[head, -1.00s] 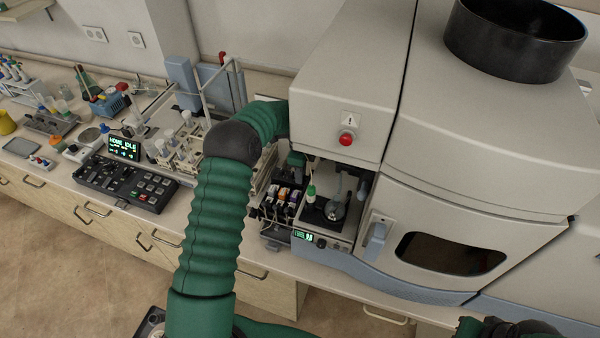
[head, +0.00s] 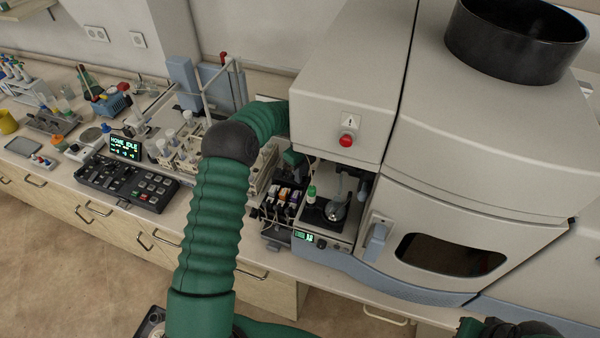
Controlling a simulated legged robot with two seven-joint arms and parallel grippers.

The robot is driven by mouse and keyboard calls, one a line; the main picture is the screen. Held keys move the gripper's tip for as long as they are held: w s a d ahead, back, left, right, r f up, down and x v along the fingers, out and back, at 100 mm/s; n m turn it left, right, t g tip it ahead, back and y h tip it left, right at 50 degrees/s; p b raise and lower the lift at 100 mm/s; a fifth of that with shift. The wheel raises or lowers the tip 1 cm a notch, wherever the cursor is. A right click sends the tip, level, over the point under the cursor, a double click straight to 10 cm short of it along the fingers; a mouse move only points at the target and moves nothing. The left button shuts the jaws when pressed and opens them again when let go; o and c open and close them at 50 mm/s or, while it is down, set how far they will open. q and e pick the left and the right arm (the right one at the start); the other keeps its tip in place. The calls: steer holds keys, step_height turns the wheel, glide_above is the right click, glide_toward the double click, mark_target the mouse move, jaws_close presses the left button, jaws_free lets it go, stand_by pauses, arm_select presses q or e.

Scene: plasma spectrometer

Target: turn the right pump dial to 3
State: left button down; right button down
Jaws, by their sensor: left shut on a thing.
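The pump (head: 278,212) is a dark block with several coloured cassettes, low at the left of the spectrometer's open bay. Beside it, the bay's front panel has a small green display (head: 305,236), its digits too small to read, and a small dark knob (head: 321,244). I cannot tell which part is the right pump dial or its setting. My right gripper is not in view; part of my right arm shows at bottom right.
A green-capped vial (head: 311,193) stands in the bay. The large spectrometer (head: 450,140) fills the right side, with a red button (head: 346,140). The autosampler racks (head: 180,150) and a dark control panel (head: 125,180) reading "HOME IDLE" lie left. Floor is free at lower left.

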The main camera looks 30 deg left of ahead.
arm_select(q)
steer(key=shift+w+d+r+m, duration=0.1)
steer(key=shift+w+d+m, duration=0.05)
steer(key=shift+d+m, duration=0.2)
steer(key=c, duration=1.3)
jaws_free()
steer(key=shift+c, duration=0.2)
steer(key=shift+a, duration=0.1)
